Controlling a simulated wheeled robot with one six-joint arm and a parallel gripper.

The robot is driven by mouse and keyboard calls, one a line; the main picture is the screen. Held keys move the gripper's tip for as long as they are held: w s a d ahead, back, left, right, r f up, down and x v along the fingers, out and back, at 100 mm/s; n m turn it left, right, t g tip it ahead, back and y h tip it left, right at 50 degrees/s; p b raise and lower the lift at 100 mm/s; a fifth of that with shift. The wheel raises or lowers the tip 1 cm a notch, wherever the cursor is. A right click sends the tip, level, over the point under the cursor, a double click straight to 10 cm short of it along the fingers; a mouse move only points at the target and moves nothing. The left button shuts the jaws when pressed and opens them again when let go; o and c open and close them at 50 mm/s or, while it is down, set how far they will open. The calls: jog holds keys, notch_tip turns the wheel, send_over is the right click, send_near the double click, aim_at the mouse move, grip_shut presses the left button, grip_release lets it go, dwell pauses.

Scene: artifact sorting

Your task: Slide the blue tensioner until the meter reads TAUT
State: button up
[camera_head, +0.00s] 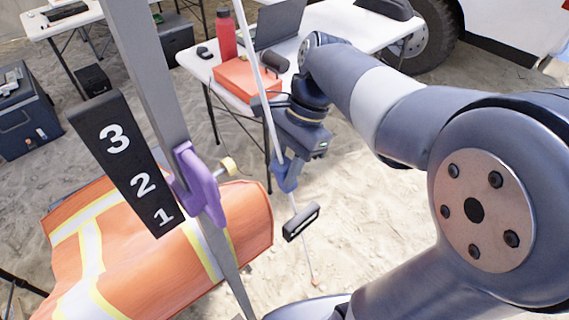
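The blue tensioner (286,176) sits on a thin pale line that runs down from the top centre to the sand. My gripper (293,158) is at the line, just above the tensioner and against or very close to it. Its fingers are largely hidden, so I cannot tell whether they are closed on the tensioner. The meter (301,222), a small black box with a pale window, is on the line below the tensioner. It is tilted and too small for its reading to be made out.
A grey post with a purple clamp (200,184) and a black plate numbered 1 to 3 (127,165) stands in front at left. An orange vest (255,215) lies behind it. A white table (345,25) with a red bottle (225,35) and laptop is behind. Open sand lies right of the meter.

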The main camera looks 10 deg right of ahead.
aim_at(282, 157)
grip_shut()
jog(key=shift+r, duration=0.1)
jog(key=r+p, duration=0.2)
jog(key=p, duration=0.1)
jog(key=shift+s+a+r, duration=0.15)
jog(key=shift+a+r, duration=0.1)
jog(key=shift+r, duration=0.15)
jog(key=shift+f, duration=0.1)
jog(key=o, duration=0.5)
grip_release()
